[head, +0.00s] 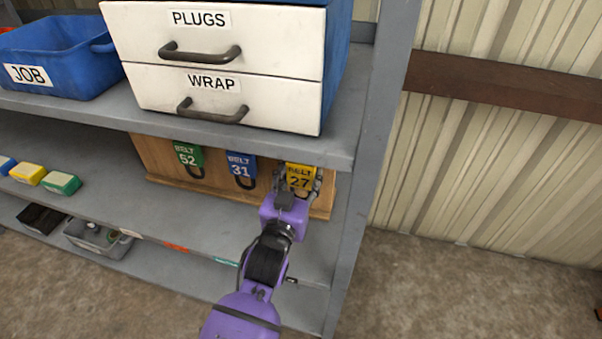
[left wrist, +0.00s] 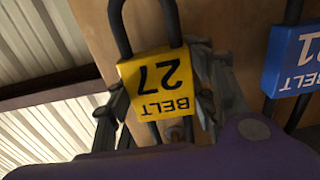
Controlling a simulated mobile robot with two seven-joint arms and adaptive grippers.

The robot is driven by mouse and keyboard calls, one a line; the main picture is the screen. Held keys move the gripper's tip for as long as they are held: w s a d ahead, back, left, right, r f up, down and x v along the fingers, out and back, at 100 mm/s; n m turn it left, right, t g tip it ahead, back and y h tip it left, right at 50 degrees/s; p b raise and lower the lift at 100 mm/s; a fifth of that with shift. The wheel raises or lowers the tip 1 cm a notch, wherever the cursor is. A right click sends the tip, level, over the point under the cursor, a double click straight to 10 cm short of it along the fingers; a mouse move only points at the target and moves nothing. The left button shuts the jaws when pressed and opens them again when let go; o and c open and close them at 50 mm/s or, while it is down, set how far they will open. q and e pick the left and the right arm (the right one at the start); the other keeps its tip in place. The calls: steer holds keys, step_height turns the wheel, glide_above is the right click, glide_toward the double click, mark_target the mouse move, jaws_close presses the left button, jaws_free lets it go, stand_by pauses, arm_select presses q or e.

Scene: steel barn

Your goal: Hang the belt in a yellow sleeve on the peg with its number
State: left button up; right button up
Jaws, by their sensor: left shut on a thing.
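The belt in a yellow sleeve (head: 301,170), marked BELT 27, is at the right end of a wooden board (head: 160,165) under the upper shelf. My left gripper (head: 299,183) is shut on the sleeve, one finger on each side. In the left wrist view the yellow sleeve (left wrist: 158,82) appears upside down between the fingers (left wrist: 160,100), with its black loop against the wood. I cannot make out a numbered peg. My right gripper is not in view.
A white drawer unit (head: 222,92) labelled PLUGS and WRAP stands on the upper shelf (head: 60,104), above the belts. A grey shelf post (head: 375,130) is close on the right. Small coloured boxes (head: 61,183) lie left on the lower shelf, whose middle is clear.

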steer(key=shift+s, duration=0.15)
arm_select(q)
steer(key=o, duration=1.3)
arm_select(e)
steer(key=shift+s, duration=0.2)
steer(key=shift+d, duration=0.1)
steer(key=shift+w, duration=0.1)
